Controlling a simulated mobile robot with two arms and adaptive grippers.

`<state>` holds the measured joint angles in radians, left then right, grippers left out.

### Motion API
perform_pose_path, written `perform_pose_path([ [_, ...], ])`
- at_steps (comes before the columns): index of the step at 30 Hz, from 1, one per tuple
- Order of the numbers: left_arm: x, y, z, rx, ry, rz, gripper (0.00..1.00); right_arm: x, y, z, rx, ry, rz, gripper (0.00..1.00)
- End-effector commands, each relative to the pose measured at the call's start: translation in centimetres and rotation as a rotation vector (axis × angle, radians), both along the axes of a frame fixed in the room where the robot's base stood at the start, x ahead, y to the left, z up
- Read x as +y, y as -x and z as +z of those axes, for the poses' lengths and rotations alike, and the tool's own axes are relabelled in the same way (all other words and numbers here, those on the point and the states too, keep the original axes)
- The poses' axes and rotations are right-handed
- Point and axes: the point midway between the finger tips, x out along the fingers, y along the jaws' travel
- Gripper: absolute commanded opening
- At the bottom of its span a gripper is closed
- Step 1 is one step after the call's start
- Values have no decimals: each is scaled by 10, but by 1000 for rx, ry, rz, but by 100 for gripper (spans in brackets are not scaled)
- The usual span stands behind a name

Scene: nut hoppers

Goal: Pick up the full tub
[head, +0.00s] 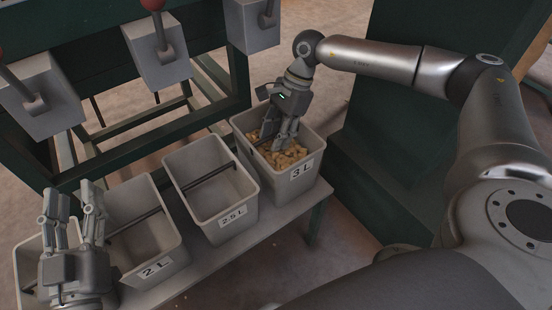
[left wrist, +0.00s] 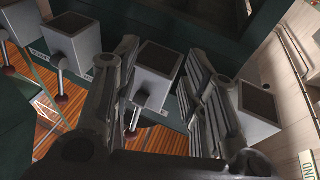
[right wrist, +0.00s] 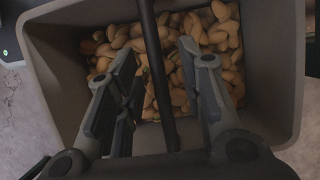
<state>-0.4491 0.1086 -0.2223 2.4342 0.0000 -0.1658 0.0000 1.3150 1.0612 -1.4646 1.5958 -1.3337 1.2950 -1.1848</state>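The full tub (head: 272,183) is grey, labelled 3 L, and holds tan nuts (head: 290,157). It stands upright at the right end of the bench in the head view. A dark bar (right wrist: 156,70) crosses its opening in the right wrist view. My right gripper (head: 278,137) points down into this tub. Its fingers are apart, with the bar running between them and nuts beyond; I see no grip on the bar. My left gripper (head: 75,200) is open and empty at the lower left of the head view, fingers upward, in front of the other tubs.
Empty tubs labelled 2.5 L (head: 212,195) and 2 L (head: 146,230) stand to the left, with another tub (head: 32,262) partly hidden behind my left gripper. Grey hopper boxes with levers (head: 160,50) hang above on a green frame. A dark green block (head: 385,150) stands right of the bench.

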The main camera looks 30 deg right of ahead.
Motion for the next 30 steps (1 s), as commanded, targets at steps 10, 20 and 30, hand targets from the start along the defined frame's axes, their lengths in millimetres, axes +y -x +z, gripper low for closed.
perform_pose_path([
  [10,0,0,2,-11,2,-1,40,1,0,-1,-1,0,1,35],
  [20,0,1,5,-26,7,0,40,1,0,-3,-1,0,1,35],
  [30,0,3,9,-50,13,-1,40,1,0,-6,-1,1,1,35],
])
